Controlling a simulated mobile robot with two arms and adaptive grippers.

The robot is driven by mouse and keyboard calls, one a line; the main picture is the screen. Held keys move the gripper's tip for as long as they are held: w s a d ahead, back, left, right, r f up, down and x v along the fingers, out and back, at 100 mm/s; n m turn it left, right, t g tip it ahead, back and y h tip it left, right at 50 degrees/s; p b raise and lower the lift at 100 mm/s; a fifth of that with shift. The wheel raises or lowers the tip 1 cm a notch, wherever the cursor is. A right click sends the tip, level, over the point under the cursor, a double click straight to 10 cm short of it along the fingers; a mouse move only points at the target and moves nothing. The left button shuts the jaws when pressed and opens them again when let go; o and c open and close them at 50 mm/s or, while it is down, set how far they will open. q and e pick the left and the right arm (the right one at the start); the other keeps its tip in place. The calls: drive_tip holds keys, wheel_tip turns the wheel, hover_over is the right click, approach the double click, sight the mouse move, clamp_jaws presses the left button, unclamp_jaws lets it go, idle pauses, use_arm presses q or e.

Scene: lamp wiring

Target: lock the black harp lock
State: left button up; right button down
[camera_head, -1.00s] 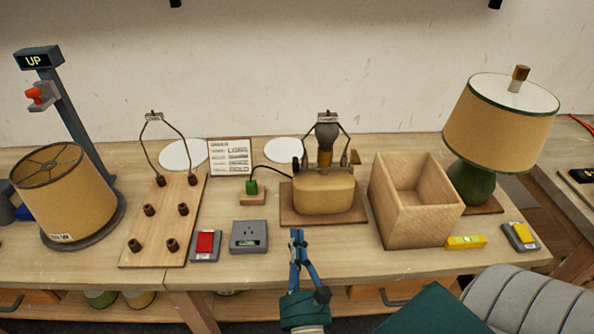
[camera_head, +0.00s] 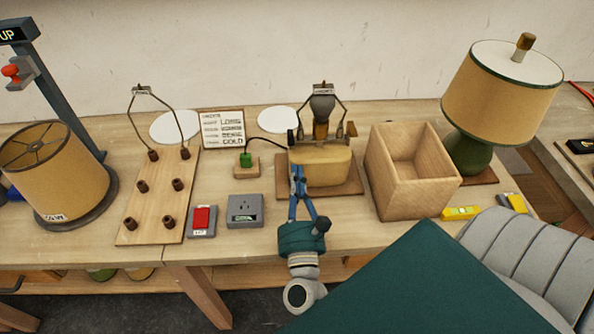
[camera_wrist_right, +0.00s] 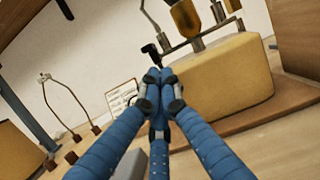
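The lamp base (camera_head: 320,165) is a tan block on a brown board, with a bulb (camera_head: 322,107) and a wire harp (camera_head: 341,112) above it. A small black lock (camera_head: 292,138) sits at the left end of the crossbar; it also shows in the right wrist view (camera_wrist_right: 150,51). A brass-brown piece (camera_head: 351,129) is at the right end. My right gripper (camera_head: 297,168) is in front of the block's left side, below the black lock. In the wrist view its blue fingertips (camera_wrist_right: 155,76) are together, with nothing seen between them. Whether they touch the lock is unclear. My left gripper is out of view.
A green plug (camera_head: 246,160) with a black cord stands left of the lamp base. An open wooden box (camera_head: 414,190) is close on the right. A peg board with another harp (camera_head: 158,205), a red switch (camera_head: 202,218) and a grey meter (camera_head: 245,211) are left.

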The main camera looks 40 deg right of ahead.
sight(294, 145)
drive_tip(key=p+x, duration=0.1)
drive_tip(key=x, duration=0.3)
drive_tip(key=shift+r, duration=0.1)
drive_tip(key=shift+w+d, duration=0.2)
drive_tip(key=shift+w, duration=0.25)
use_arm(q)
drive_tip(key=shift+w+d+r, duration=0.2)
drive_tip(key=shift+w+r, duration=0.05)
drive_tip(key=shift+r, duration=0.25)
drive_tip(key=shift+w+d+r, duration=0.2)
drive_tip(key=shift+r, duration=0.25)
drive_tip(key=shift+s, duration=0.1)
use_arm(e)
wheel_tip(294, 145, up, 3)
drive_tip(key=shift+f+p, duration=0.2)
drive_tip(key=shift+p, duration=0.5)
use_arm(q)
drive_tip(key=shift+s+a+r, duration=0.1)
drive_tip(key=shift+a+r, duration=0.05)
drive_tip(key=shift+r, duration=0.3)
use_arm(e)
drive_tip(key=shift+f, duration=0.15)
